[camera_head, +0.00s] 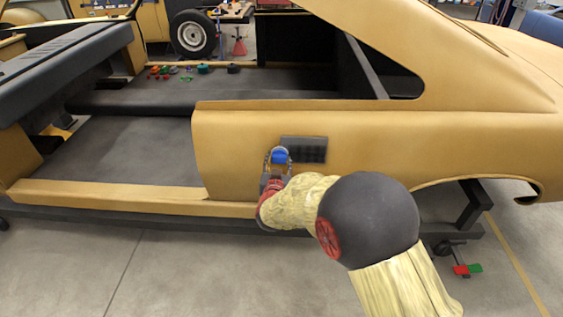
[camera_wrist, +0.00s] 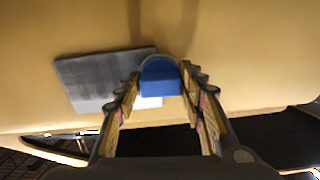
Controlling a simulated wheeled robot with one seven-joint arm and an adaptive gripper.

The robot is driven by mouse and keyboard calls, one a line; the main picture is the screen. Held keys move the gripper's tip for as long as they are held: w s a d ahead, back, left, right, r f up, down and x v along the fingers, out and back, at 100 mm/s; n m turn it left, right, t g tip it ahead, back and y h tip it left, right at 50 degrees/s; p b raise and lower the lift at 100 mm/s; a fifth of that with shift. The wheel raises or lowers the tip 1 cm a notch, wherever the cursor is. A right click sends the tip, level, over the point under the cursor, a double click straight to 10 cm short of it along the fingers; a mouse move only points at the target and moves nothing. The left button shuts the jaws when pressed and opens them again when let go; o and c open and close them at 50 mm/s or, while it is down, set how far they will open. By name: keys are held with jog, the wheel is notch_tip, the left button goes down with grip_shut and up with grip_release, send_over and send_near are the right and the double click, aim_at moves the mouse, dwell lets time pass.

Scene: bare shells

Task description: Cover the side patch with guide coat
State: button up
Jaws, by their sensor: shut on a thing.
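The side patch (camera_head: 310,148) is a dark grey rectangle on the yellow car side, behind the door opening. In the wrist view the patch (camera_wrist: 85,75) looks mottled grey, with a pale strip at its corner beside the blue block. My gripper (camera_head: 279,157) is shut on a blue applicator block (camera_head: 280,156), which overlaps the patch's left end in the head view. In the wrist view my gripper (camera_wrist: 160,88) has its fingers either side of the blue block (camera_wrist: 158,88), with a rounded grey-blue part beyond it. Whether it touches the panel is unclear.
The yellow car shell (camera_head: 440,145) stands on a dark frame. Small coloured items (camera_head: 170,72) and a dark round item (camera_head: 233,69) lie inside it. A red and green object (camera_head: 467,270) is near the floor at right. The floor in front is clear.

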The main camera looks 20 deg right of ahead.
jog(key=shift+w+d+r+p, duration=0.15)
jog(key=shift+r+p, duration=0.3)
jog(key=shift+r, duration=0.25)
jog(key=shift+w+a+r+p, duration=0.15)
jog(key=shift+r+p, duration=0.25)
jog(key=shift+r, duration=0.3)
jog(key=shift+s+d+f+b, duration=0.1)
jog(key=shift+s+d+b, duration=0.65)
jog(key=shift+d, duration=1.35)
jog(key=shift+s+d+r+b, duration=0.1)
jog(key=shift+s+d+b, duration=0.7)
jog(key=shift+d, duration=1.3)
jog(key=shift+s+d+f+b, duration=0.1)
jog(key=shift+s+d+b, duration=0.65)
jog(key=shift+d, duration=1.35)
jog(key=d, duration=0.3)
jog(key=shift+s+d, duration=0.25)
jog(key=shift+s, duration=0.15)
jog(key=shift+a, duration=0.1)
